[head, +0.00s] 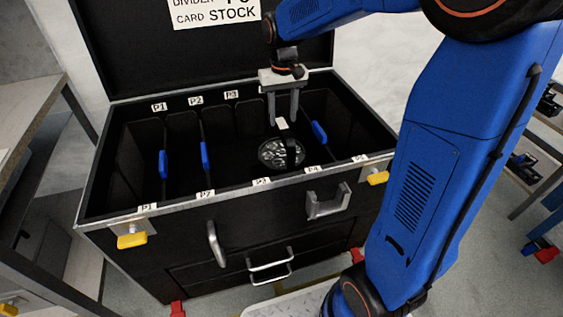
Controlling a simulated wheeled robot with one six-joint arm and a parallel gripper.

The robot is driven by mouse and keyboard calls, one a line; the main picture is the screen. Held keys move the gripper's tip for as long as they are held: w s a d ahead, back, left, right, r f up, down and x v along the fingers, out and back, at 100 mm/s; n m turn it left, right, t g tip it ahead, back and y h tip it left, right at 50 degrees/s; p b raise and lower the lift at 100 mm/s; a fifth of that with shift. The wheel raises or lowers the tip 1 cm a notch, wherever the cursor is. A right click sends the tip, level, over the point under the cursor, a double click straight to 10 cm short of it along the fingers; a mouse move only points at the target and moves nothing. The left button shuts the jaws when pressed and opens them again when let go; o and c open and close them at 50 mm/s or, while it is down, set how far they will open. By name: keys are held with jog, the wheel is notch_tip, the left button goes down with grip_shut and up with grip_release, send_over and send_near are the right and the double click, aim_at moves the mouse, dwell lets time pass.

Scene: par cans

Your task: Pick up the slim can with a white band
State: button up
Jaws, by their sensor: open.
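My gripper (283,121) points down into the open black case, its two grey fingers apart. A round black can (272,155) with a shiny, faceted face turned up sits in a middle compartment, below the fingers. A dark upright bracket or handle (291,152) stands at its right side. A small white patch (282,124) shows between the fingertips; I cannot tell whether it is the white band or what it belongs to. The fingers do not visibly grip anything. The can's sides are hidden in the dark compartment.
The case (190,187) has metal-edged walls, labelled slots and a raised lid (120,45). Blue-tabbed dividers stand left (205,156) and right (319,132) of the can. The left compartments look empty but dark. A bench (30,105) stands at left.

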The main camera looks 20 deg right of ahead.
jog(key=shift+s+a+f, duration=0.1)
jog(key=shift+s+f, duration=0.05)
jog(key=shift+f, duration=1.7)
jog(key=shift+s+a+f, duration=0.1)
jog(key=shift+s+f, duration=0.05)
jog(key=shift+f, duration=1.7)
jog(key=shift+f, duration=0.2)
grip_shut()
